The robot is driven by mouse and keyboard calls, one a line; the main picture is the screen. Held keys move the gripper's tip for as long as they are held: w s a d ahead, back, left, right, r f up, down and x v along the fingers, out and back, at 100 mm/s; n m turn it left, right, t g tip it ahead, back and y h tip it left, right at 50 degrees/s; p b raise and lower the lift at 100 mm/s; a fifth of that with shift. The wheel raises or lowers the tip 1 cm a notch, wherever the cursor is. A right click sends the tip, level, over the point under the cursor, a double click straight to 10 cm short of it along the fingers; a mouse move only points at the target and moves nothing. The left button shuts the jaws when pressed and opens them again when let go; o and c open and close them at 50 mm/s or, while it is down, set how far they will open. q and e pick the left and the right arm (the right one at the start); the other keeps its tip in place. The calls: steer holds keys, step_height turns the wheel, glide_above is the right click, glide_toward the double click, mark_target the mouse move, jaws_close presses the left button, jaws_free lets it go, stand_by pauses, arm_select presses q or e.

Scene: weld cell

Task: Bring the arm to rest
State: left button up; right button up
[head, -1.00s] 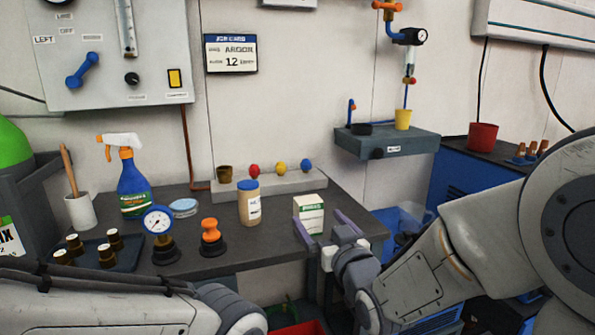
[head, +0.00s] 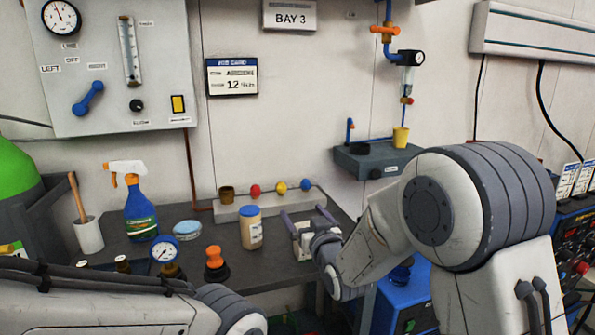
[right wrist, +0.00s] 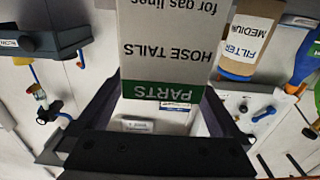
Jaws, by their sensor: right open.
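My right gripper (head: 303,212) is open over the back right part of the workbench, its two purple-grey fingers spread apart. A small white and green parts box (head: 302,238) stands on the bench behind and below the fingers, partly hidden by the gripper. In the right wrist view the box (right wrist: 168,45) shows upside down, large and close, with the words "PARTS" and "HOSE TAILS". It lies between the lines of the two fingers; I cannot tell whether either touches it. My left arm crosses the lower left of the head view, and its gripper is out of view.
A blue-capped filter jar (head: 251,228) stands just left of the box. A spray bottle (head: 140,210), a gauge (head: 165,252) and an orange-topped knob (head: 213,262) stand farther left. A rack with coloured balls (head: 265,205) runs along the back. A wall shelf (head: 375,160) is at the right.

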steer(key=s+d+r+m+h+p, duration=0.1)
steer(key=s+d+r+p, duration=0.3)
steer(key=d+r+p, duration=0.6)
steer(key=shift+d+h+p, duration=0.4)
steer(key=shift+d+p, duration=0.85)
steer(key=shift+p, duration=0.95)
steer(key=shift+f, duration=0.1)
